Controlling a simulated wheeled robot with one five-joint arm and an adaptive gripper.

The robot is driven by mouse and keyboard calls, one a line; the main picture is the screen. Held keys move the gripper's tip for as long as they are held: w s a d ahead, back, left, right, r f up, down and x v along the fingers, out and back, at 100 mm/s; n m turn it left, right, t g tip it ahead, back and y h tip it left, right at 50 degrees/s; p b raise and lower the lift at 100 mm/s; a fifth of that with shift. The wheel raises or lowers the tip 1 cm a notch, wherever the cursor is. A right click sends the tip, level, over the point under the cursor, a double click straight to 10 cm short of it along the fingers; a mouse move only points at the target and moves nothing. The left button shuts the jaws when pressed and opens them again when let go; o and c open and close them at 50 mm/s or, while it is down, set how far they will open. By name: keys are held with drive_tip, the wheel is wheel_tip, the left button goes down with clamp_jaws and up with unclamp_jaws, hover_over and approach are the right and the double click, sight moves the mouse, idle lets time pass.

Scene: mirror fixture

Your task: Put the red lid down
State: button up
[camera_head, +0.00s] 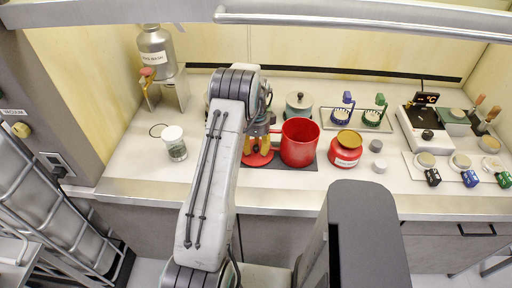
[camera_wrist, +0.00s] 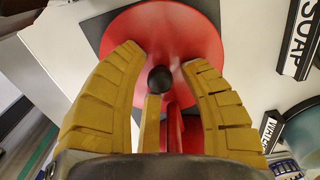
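The red lid (camera_head: 257,160) lies on a dark mat on the counter, just left of the red pot (camera_head: 299,142). In the wrist view the red lid (camera_wrist: 205,35) is a round disc with a black knob (camera_wrist: 159,79) at its middle. My gripper (camera_wrist: 163,58) has yellow fingers, which stand spread to either side of the knob with a visible gap on each side. In the head view my gripper (camera_head: 258,140) is over the lid, partly hidden by my arm. A red part shows between the fingers in the wrist view; I cannot tell what it is.
A white-capped jar (camera_head: 174,143) stands at left, near a metal dispenser (camera_head: 158,55). The counter between the white-capped jar and the mat is mostly hidden by my arm.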

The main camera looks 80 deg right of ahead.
sight(256, 146)
wheel_tip(256, 146, up, 6)
drive_tip(key=shift+d+r+b, duration=0.15)
drive_tip(key=shift+r+b, duration=0.1)
drive_tip(key=shift+b, duration=0.25)
drive_tip(key=shift+d+r+b, duration=0.1)
drive_tip(key=shift+r+b, duration=0.2)
drive_tip(key=shift+b, duration=0.45)
wheel_tip(256, 146, up, 5)
drive_tip(key=shift+r+b, duration=0.1)
drive_tip(key=shift+b, duration=1.05)
